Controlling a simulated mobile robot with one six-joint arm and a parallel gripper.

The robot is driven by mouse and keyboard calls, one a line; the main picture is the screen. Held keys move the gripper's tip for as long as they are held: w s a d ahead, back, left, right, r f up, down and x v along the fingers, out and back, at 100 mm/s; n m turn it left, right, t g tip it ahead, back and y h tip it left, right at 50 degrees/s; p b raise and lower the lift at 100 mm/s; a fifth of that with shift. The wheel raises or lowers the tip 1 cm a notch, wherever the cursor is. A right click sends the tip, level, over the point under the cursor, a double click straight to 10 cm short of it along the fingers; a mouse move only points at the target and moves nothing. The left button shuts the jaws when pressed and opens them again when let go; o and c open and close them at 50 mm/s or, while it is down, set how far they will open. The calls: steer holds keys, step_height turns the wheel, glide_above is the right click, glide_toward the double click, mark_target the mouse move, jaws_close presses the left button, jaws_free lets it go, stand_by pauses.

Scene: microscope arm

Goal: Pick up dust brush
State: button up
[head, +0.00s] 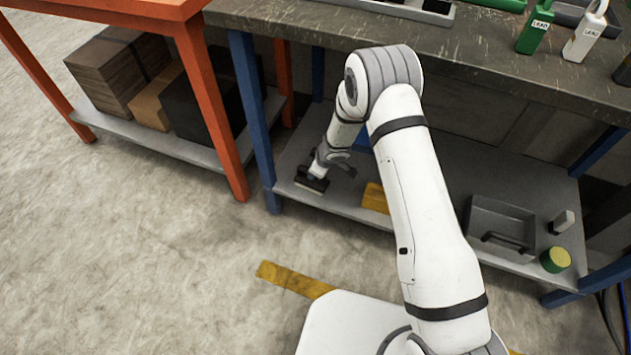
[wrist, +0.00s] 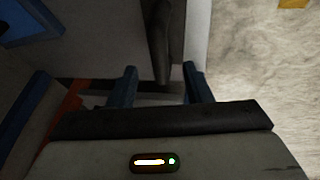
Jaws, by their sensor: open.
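In the wrist view, a dark, narrow bar (wrist: 161,40), probably the handle of the dust brush, lies ahead of my gripper (wrist: 160,69). It runs up out of the top of the picture. The two dark blue fingers stand apart, and the bar's near end shows between their tips. I cannot tell whether anything touches. In the head view, my gripper (head: 311,181) is low over the left end of the lower shelf. I cannot clearly make out the brush there, as my wrist covers that area.
The lower shelf (head: 352,208) also holds a yellow block (head: 375,198), a grey tray (head: 498,222) and a green-and-yellow can (head: 555,260) to the right. The worktop (head: 290,18) hangs above. A blue leg (head: 254,120) stands close on the left. Open floor lies in front.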

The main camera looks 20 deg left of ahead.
steer(key=b+x, duration=0.1)
steer(key=x, duration=0.4)
steer(key=shift+a+f, duration=0.15)
steer(key=shift+a, duration=0.05)
steer(key=shift+c, duration=0.3)
jaws_close()
